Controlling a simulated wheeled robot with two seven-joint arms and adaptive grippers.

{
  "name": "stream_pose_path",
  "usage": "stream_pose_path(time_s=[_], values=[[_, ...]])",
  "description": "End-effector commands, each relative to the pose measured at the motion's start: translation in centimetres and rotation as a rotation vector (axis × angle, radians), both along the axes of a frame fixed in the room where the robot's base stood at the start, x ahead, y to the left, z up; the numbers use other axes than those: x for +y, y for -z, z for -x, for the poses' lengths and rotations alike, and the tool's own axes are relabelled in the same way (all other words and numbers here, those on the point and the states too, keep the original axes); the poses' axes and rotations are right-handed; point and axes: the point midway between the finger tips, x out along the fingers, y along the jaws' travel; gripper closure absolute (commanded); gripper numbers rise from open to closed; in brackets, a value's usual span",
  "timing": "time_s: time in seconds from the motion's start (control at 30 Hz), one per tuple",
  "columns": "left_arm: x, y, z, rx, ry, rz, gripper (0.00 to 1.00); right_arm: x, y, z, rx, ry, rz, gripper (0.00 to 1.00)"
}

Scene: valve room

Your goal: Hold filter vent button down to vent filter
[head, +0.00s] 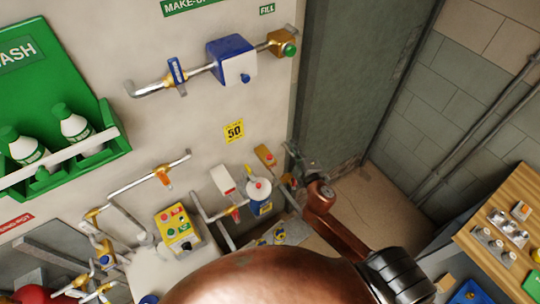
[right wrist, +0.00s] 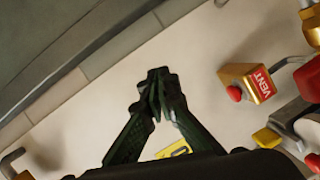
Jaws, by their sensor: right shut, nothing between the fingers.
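In the right wrist view, the vent button (right wrist: 234,93) is a red knob on the end of a small gold block (right wrist: 240,75) with a red VENT label (right wrist: 263,83). In the head view, a small orange-gold block (head: 264,154) on the wall looks like the same one. My right gripper (right wrist: 160,88) is shut and empty, with its dark fingertips together. It is left of the button in the wrist view, apart from it. In the head view, the right gripper (head: 298,162) is small and dark, right of the block. My left gripper is not in view.
A blue and white canister (head: 258,197) with a red top stands below the block among pipes. A yellow button box (head: 178,226) is farther left. A yellow "50" sign (head: 234,131) is on the wall. A wooden bench (head: 515,215) stands at right.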

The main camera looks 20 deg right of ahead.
Motion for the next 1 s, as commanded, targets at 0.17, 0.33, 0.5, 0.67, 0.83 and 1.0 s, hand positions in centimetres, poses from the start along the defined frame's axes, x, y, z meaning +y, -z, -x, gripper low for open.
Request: stream_pose_path(time_s=[0.17, 0.33, 0.5, 0.67, 0.83, 1.0], values=[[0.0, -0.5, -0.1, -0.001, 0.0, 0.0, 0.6, 5.3, -7.9, -2.6, -0.172, -0.209, 0.279, 1.0], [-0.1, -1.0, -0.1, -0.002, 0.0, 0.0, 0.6, 12.4, -13.7, -3.0, -0.333, -0.445, 0.62, 1.0], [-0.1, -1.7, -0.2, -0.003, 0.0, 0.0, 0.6, 20.7, -15.6, -1.4, -0.482, -0.771, 1.152, 1.0], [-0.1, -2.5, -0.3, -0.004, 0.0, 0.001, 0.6, 22.0, -10.6, -0.5, -0.466, -1.096, 1.784, 1.0], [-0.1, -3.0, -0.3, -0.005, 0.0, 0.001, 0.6, 15.3, -6.4, -2.0, -0.266, -1.303, 2.279, 1.0], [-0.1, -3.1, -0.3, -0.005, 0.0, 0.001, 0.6, 10.2, -5.6, -3.2, -0.103, -1.377, 2.488, 1.0]])
